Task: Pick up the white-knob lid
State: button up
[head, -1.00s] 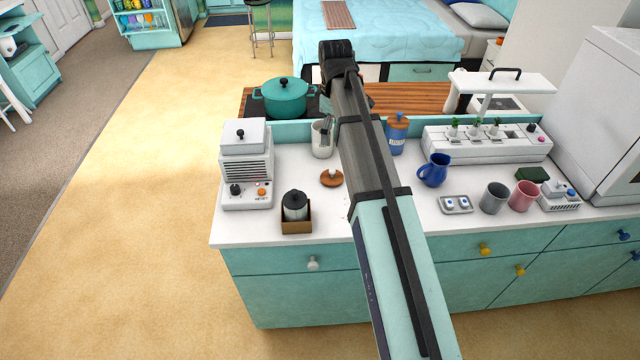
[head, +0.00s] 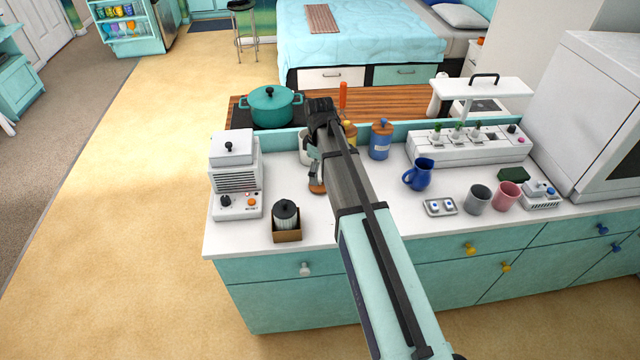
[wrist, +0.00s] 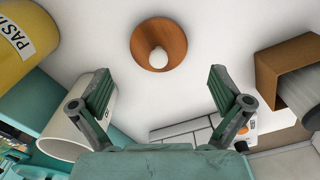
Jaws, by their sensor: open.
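The white-knob lid is a round wooden disc (wrist: 176,31) with a white knob (wrist: 158,57), lying on the white counter. In the wrist view it is at the top centre, ahead of and between the fingertips, apart from them. In the head view only part of the lid (head: 317,187) shows beside my arm, which hides the rest. My gripper (wrist: 160,88) is open and empty, its two green fingers spread wide. In the head view the gripper is largely hidden by my forearm, above the counter.
A white canister (wrist: 66,136) stands close to the left finger, and a yellow canister marked PAST (wrist: 22,45) is beyond it. A brown box (wrist: 280,62) with a dark-lidded jar is on the right. White counter (wrist: 205,30) is clear around the lid.

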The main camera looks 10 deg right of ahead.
aim_at(321, 181)
jog(key=shift+d+f+p, duration=0.15)
jog(key=shift+f+p, duration=1)
jog(key=shift+f, duration=1.4)
jog(key=c, duration=1.1)
